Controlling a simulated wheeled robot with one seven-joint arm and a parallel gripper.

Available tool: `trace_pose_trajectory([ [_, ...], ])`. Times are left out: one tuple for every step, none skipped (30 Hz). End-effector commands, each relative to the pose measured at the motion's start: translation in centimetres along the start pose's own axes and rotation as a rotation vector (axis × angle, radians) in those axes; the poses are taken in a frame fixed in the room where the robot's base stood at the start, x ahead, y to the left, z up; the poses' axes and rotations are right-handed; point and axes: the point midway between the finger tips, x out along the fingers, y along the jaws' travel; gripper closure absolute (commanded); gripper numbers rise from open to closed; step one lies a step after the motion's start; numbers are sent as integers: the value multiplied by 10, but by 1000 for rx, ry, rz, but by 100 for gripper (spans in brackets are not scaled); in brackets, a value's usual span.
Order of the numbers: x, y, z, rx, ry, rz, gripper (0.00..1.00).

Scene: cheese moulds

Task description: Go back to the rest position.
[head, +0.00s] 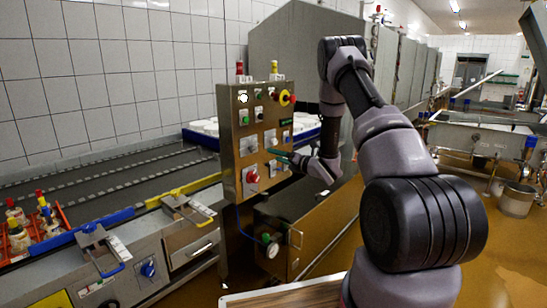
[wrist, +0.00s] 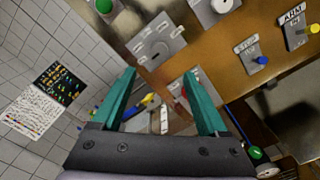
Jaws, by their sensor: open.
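My arm reaches forward from the right in the head view. My gripper (head: 277,153) is in front of the face of a tan control panel (head: 232,130), a little above its red knob (head: 252,176). In the wrist view my gripper (wrist: 160,76) has its two teal fingers wide apart with nothing held between them. The panel (wrist: 222,62) lies beyond the fingers and looks tilted. A green button (wrist: 104,6), a grey rotary switch (wrist: 158,44) and small blue and yellow levers show on it. I cannot tell whether a fingertip touches the panel.
A conveyor (head: 120,165) runs left of the panel, with a blue tray (head: 203,138) of white moulds behind it. An orange rack (head: 30,245) with bottles stands at lower left. A metal box (head: 285,240) with a gauge is below the panel. Wet floor lies to the right.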

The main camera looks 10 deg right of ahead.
Motion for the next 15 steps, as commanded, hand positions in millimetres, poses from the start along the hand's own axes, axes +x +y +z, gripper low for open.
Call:
trace_pose_trajectory([
  [1, 2, 3, 7, -3, -5, 24],
  [1, 3, 7, 16, -7, -12, 24],
  [2, 6, 15, 36, -16, -28, 24],
  [3, 9, 23, 60, -24, -44, 24],
  [4, 13, 32, 87, -36, -64, 24],
  [5, 19, 47, 135, -56, -96, 24],
  [5, 24, 59, 179, -74, -124, 24],
  [4, 30, 72, 227, -94, -153, 24],
  [2, 39, 88, 300, -124, -194, 24],
  [-1, 46, 101, 357, -149, -223, 24],
  [-4, 54, 113, 415, -175, -251, 24],
  [-10, 64, 127, 494, -211, -287, 24],
  [-15, 71, 136, 554, -239, -312, 24],
  [-20, 79, 146, 615, -268, -336, 24],
  [-29, 89, 156, 696, -308, -366, 24],
])
